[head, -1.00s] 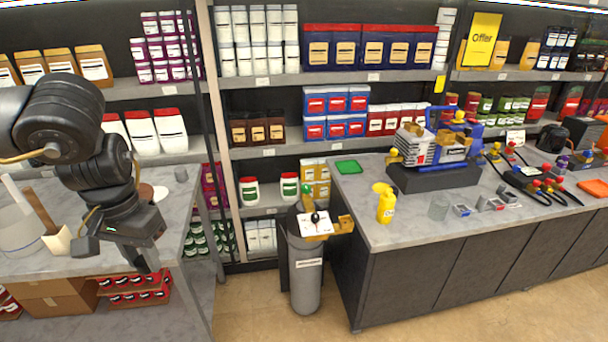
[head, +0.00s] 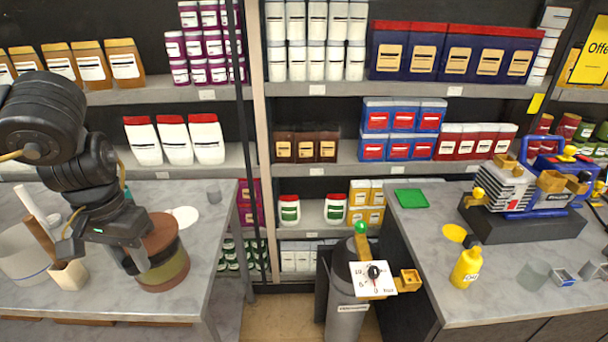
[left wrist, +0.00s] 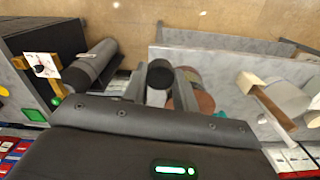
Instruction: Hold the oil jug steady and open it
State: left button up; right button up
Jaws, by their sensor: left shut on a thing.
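A yellow jug-like bottle (head: 466,268) with a dark top stands upright on the right counter; I take it to be the oil jug. My left gripper (head: 128,262) points down over the left table, far from that bottle. In the left wrist view its fingers (left wrist: 160,88) are closed around a small black cylinder (left wrist: 160,73). Whether this is a cap cannot be told. My right gripper is not in view.
A brown and green drum (head: 163,262) stands right beside the left gripper. A gas cylinder with a gauge (head: 348,310) stands between the tables. The pump (head: 540,190) is on the right counter.

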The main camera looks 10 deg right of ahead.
aim_at(465, 271)
jog(key=z, duration=0.25)
jog(key=i, duration=1)
jog(key=z, duration=1.35)
jog(key=i, duration=0.65)
jog(key=z, duration=0.65)
